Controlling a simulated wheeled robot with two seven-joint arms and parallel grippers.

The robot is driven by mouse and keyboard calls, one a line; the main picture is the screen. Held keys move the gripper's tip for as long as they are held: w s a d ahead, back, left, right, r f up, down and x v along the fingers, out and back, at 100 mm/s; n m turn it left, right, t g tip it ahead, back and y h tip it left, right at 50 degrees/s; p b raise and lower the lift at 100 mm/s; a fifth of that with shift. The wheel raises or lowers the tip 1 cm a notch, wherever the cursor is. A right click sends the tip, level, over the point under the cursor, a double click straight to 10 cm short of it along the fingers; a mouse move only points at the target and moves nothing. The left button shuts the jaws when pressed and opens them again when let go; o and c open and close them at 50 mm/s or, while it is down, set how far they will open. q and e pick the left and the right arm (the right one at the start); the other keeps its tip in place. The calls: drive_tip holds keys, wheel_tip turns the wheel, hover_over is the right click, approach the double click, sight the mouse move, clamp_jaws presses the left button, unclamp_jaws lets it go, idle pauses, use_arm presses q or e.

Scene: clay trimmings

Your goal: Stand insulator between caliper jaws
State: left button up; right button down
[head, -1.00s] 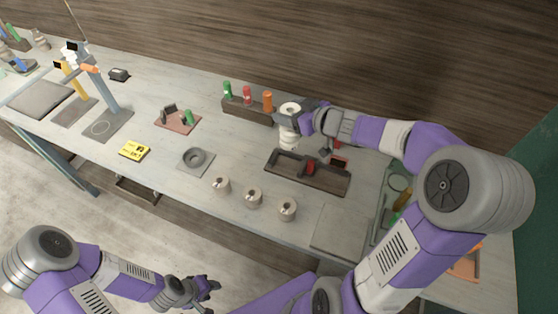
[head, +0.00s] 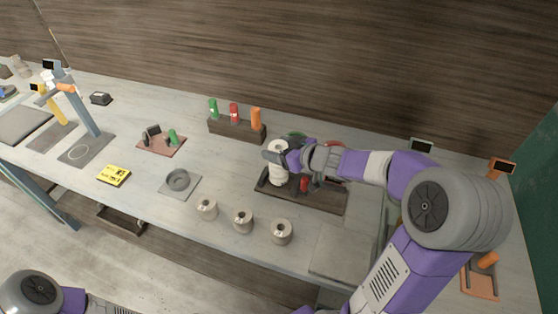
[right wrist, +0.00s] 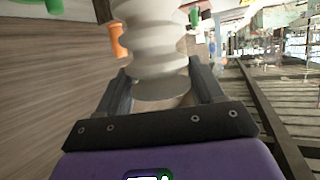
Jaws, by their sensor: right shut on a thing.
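The insulator (head: 278,170), a pale ribbed cylinder, is held upright by my right gripper (head: 288,157). In the right wrist view the insulator (right wrist: 158,45) is between the two dark fingers (right wrist: 160,92). A long dark fixture with a red part (head: 320,198) lies on the bench and seems to be the caliper. The insulator overlaps its left end in the head view; its lower end is at the fixture, and I cannot tell whether it touches. The jaws are not clearly seen. My left gripper is out of view.
Several pale spools, such as this one (head: 242,221), stand along the front edge. A dark rack (head: 237,131) with green, red and orange cylinders is behind. A round grey dish (head: 178,180) is to the left. A bare grey plate (head: 342,252) is at front right.

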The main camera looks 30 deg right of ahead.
drive_tip(key=shift+f+b, duration=1)
drive_tip(key=shift+f, duration=0.6)
drive_tip(key=shift+f, duration=0.15)
drive_tip(key=shift+c, duration=0.7)
unclamp_jaws()
drive_tip(key=p+v, duration=0.5)
drive_tip(key=v, duration=0.7)
